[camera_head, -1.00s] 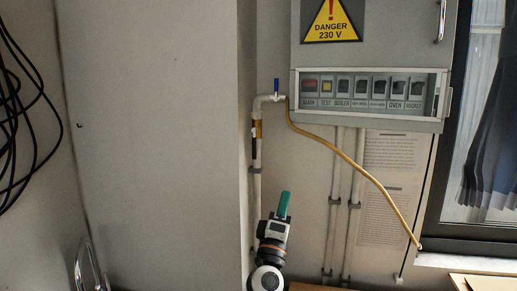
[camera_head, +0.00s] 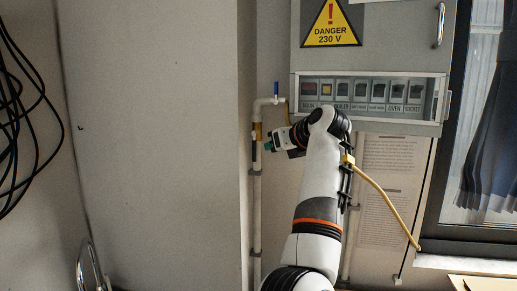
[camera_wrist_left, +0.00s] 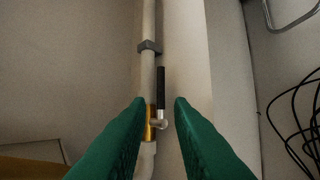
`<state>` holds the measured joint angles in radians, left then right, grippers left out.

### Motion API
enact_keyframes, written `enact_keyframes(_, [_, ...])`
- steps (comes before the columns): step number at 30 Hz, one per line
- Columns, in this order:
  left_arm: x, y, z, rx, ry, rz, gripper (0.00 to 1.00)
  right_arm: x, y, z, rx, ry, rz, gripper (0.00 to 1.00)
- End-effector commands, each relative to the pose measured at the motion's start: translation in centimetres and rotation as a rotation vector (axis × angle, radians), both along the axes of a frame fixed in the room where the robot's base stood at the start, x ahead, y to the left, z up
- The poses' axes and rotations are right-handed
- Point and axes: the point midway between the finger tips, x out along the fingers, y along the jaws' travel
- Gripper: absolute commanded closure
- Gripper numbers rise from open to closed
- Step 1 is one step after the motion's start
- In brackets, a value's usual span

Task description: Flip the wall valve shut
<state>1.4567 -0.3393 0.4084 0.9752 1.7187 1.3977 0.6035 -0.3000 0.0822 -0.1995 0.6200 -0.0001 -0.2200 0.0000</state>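The wall valve is a brass body with a black lever, set in the white vertical pipe. In the head view the brass body (camera_head: 257,131) sits left of my left gripper (camera_head: 268,146). In the left wrist view the black lever (camera_wrist_left: 161,88) lies parallel to the pipe, beside it, with its silver pivot end by the brass body (camera_wrist_left: 150,123). My left gripper (camera_wrist_left: 160,108) is open. Its two green fingers stand apart, with the valve showing in the gap between them and nothing gripped. My right gripper is not in view.
A blue-handled tap (camera_head: 276,90) sits above on the pipe (camera_head: 257,205). A fuse box (camera_head: 370,90) and yellow hose (camera_head: 385,203) are to the right, partly behind my left arm. A wall corner stands close left of the pipe. Black cables (camera_head: 25,130) hang far left.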

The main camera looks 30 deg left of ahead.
Motion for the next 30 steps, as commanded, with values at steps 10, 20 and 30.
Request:
enact_keyframes(10, [3.1,5.6,-2.2,0.005,0.003,0.003,0.80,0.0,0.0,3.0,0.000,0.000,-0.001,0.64])
enact_keyframes(20, [4.3,7.4,-3.4,0.004,-0.001,0.001,0.80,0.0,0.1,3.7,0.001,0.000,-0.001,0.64])
enact_keyframes(30, [4.3,7.4,-3.5,0.004,-0.001,0.001,1.00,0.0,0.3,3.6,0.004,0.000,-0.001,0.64])
